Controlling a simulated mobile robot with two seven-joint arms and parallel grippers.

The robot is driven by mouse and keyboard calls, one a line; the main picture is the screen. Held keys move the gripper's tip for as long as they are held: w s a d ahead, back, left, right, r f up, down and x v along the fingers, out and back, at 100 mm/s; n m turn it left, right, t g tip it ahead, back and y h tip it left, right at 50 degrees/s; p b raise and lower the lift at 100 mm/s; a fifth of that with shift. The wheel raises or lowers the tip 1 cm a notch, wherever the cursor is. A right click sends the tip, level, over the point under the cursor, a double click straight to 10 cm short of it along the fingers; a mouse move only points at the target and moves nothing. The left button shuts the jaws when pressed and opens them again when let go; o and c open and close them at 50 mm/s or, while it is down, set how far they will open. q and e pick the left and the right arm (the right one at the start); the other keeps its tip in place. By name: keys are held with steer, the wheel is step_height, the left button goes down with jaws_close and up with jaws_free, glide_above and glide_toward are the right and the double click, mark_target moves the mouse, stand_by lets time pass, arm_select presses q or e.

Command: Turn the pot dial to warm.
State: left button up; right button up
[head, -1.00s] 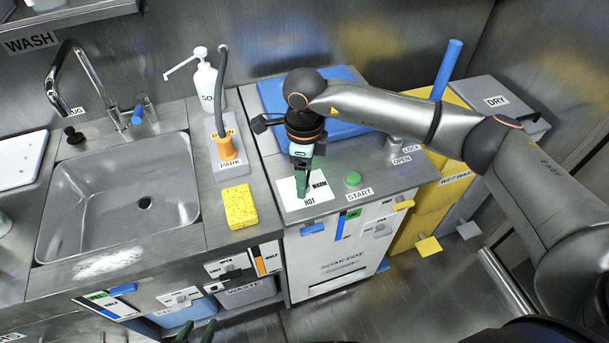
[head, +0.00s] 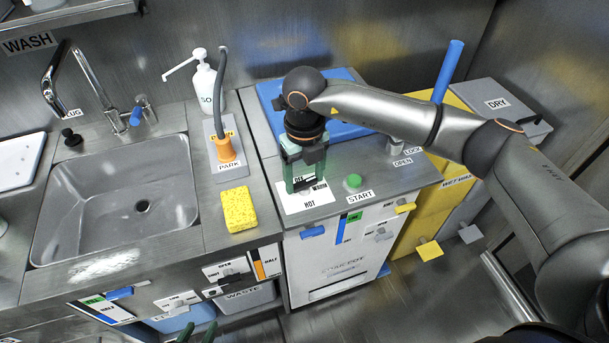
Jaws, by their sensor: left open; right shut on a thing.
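The pot dial's white label plate (head: 318,204) lies on the steel top of the soak pot cabinet, with OFF, WARM and HOT printed on it. My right gripper (head: 306,189) points down onto this plate. Its green fingers are shut on the dial, which is mostly hidden between and behind them. I cannot read which mark the dial points to. My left gripper (head: 197,332) shows only as two green fingertips at the bottom edge, apart and empty, in front of the waste bin.
A green START button (head: 354,181) sits just right of the plate. A blue lid (head: 345,128) lies behind the gripper. A yellow sponge (head: 238,209) and an orange-based hose (head: 226,150) are to the left, beside the sink (head: 60,215). Yellow bins (head: 443,200) stand at right.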

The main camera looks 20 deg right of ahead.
mark_target(304, 182)
steer(key=shift+m, duration=0.9)
steer(key=o, duration=1.3)
steer(key=shift+r, duration=0.15)
step_height(304, 182, up, 12)
steer(key=shift+r, duration=0.15)
